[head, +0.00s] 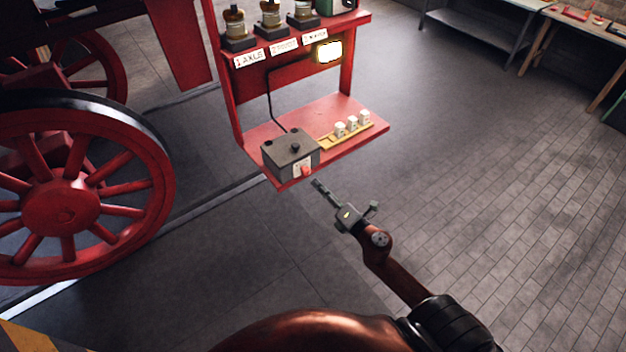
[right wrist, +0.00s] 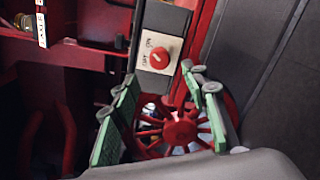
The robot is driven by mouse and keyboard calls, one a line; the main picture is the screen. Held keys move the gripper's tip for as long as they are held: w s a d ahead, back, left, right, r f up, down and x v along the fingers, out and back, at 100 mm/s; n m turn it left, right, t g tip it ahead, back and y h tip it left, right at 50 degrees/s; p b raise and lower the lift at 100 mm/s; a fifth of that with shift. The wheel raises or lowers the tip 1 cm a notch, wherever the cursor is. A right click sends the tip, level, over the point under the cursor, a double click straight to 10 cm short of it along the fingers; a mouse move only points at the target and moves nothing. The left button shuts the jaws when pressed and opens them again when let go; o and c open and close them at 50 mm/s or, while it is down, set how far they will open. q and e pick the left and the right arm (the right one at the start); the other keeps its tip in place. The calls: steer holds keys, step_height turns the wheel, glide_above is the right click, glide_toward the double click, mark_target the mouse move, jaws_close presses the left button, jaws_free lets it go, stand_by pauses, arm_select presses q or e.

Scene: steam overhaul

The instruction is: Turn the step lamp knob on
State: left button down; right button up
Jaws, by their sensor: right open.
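The red knob (head: 306,171) is on the front face of a grey box (head: 290,152) on the lower red shelf. In the right wrist view the knob (right wrist: 160,57) sits on a pale plate (right wrist: 147,45) with ON and OFF lettering; I cannot tell which its light mark points to. A small lamp (head: 329,51) under the upper shelf glows; a dark cable runs down towards the box. My right gripper (head: 318,184) is just in front of the knob, apart from it. Its green-padded fingers (right wrist: 162,75) are open and empty. My left gripper is out of view.
A yellow strip with several white pieces (head: 352,125) lies beside the box. Bottles (head: 270,15) stand on the labelled upper shelf. A large red spoked wheel (head: 65,205) is at left. Workbenches (head: 480,25) stand at back right. The floor (head: 480,150) at right is clear.

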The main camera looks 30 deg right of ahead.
steer(key=shift+s+d, duration=0.1)
steer(key=shift+s, duration=1.55)
steer(key=s+d+f+m+g+h+b, duration=0.1)
steer(key=d+f+m+g, duration=0.2)
steer(key=f, duration=0.9)
steer(key=s+d+f+m+g+h+b, duration=0.1)
steer(key=d+f+m, duration=0.25)
steer(key=f, duration=0.85)
steer(key=s+f+m+g+h+b, duration=0.1)
steer(key=s+f+m+g, duration=0.3)
steer(key=f, duration=0.7)
steer(key=s+f+m+b, duration=0.1)
steer(key=s+f+m, duration=0.2)
steer(key=s+f, duration=0.55)
steer(key=s+a+f+m+g+b, duration=0.1)
steer(key=s+a+f+m+g, duration=0.2)
steer(key=s+f, duration=0.7)
steer(key=s+a+f+m+g+y+b, duration=0.1)
steer(key=s+a+f+m+g, duration=0.1)
steer(key=s+f, duration=0.8)
steer(key=s+a+f+m+g+b, duration=0.1)
steer(key=s+a+f+m+g, duration=0.2)
steer(key=s+a+f, duration=0.3)
steer(key=s+f+m, duration=0.1)
steer(key=s+f, duration=0.3)
steer(key=s, duration=0.1)
steer(key=shift+s+f+g+y+b, duration=0.15)
steer(key=shift+s+g+y+b, duration=0.15)
steer(key=shift+s+b, duration=0.1)
steer(key=shift+m, duration=0.25)
